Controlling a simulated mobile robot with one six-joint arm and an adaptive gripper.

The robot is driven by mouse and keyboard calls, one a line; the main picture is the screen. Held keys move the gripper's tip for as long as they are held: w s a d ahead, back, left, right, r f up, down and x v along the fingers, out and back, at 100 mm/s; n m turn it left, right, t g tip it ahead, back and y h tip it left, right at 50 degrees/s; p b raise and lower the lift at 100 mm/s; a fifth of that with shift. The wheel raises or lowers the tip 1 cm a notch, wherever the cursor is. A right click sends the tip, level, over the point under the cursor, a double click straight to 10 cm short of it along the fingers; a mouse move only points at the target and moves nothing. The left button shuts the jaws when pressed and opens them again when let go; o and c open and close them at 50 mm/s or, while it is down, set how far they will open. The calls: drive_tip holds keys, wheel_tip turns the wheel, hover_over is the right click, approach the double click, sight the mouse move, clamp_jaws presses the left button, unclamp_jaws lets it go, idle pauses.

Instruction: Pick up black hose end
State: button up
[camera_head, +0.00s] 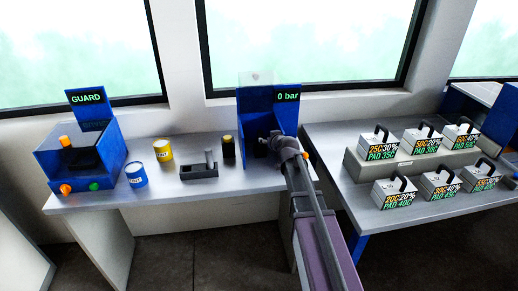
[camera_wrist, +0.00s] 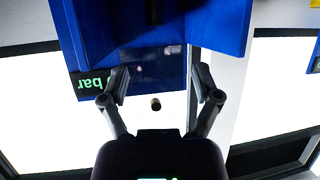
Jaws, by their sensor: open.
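My gripper (camera_head: 272,141) is in front of the blue unit (camera_head: 256,125) whose display reads "0 bar". In the upside-down wrist view my gripper (camera_wrist: 159,82) is open, with its two fingers wide apart and nothing between them touching. A small dark round piece with a brownish end (camera_wrist: 155,103) shows between the fingers, apart from both; I cannot tell if it is the black hose end. Another dark piece (camera_wrist: 153,11) shows at the top of that view, inside the blue unit. My arm and gripper hide part of the unit in the head view.
Several labelled weights with handles (camera_head: 392,194) stand on the right table. Windows are behind.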

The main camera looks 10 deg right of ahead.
sight(261, 133)
drive_tip(key=shift+w+d+r, duration=0.15)
drive_tip(key=shift+w, duration=0.1)
drive_tip(key=shift+w, duration=0.1)
drive_tip(key=shift+b+x, duration=1.7)
drive_tip(key=shift+x, duration=2.55)
drive_tip(key=shift+b+x, duration=1)
drive_tip(key=shift+x, duration=1.65)
drive_tip(key=shift+d, duration=0.15)
drive_tip(key=shift+r, duration=0.1)
clamp_jaws()
